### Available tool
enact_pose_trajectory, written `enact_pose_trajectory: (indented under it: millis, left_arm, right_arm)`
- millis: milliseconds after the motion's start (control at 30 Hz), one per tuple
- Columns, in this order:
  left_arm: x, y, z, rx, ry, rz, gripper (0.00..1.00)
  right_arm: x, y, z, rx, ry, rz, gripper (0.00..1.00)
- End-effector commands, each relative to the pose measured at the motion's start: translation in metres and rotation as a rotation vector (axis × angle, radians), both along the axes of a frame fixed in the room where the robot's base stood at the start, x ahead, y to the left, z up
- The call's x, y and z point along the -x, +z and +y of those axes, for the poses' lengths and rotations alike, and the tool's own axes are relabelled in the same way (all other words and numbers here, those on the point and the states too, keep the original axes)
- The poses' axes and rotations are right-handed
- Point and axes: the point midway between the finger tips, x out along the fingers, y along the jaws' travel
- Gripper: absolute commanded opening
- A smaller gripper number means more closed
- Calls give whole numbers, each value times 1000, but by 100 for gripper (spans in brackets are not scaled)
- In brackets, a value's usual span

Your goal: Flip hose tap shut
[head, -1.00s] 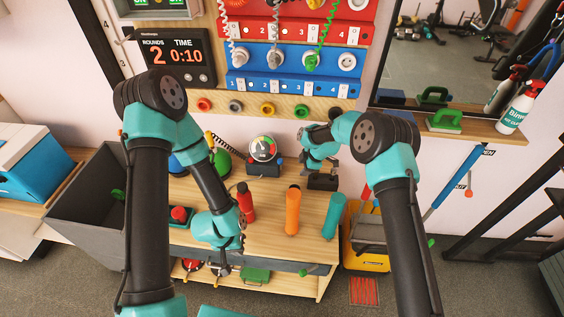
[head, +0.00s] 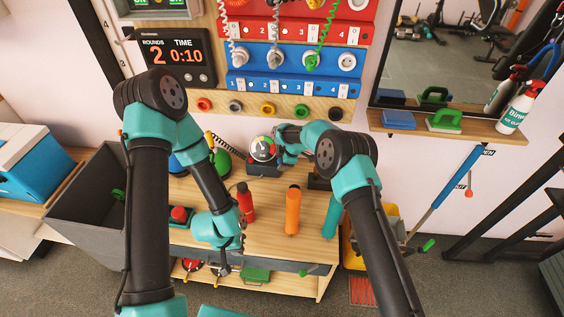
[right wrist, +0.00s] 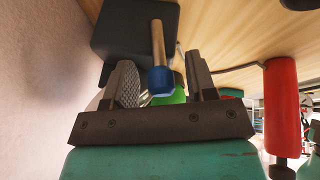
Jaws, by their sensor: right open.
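The gauge unit (head: 263,150) stands at the back of the wooden bench, with a round dial on a dark base; it also shows as a black box (right wrist: 135,28) in the right wrist view. A metal lever with a blue end (right wrist: 159,68), apparently the hose tap, sticks out from this box. My right gripper (head: 284,156) is at the right side of the gauge unit. In the right wrist view its open fingers (right wrist: 163,90) are on either side of the blue end, with gaps visible. My left gripper (head: 224,268) hangs low at the bench's front edge; its jaws are unclear.
A red handle (head: 245,202), an orange handle (head: 292,212) and a teal handle (head: 331,216) stand on the bench. A grey bin (head: 80,205) is at left. The wall panel rises behind.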

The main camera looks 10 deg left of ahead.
Motion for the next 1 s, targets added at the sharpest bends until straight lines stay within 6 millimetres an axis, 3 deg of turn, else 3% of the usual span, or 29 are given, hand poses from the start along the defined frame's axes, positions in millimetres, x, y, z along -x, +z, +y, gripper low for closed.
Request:
enact_pose_trajectory:
  millis: [67, 567, 1000]
  left_arm:
    - [0, 0, 0, 0, 0, 0, 0]
    - [0, 0, 0, 0, 0, 0, 0]
    - [0, 0, 0, 0, 0, 0, 0]
  right_arm:
    - [0, 0, 0, 0, 0, 0, 50]
    - [0, 0, 0, 0, 0, 0, 2]
    - [1, 0, 0, -1, 0, -26, 0]
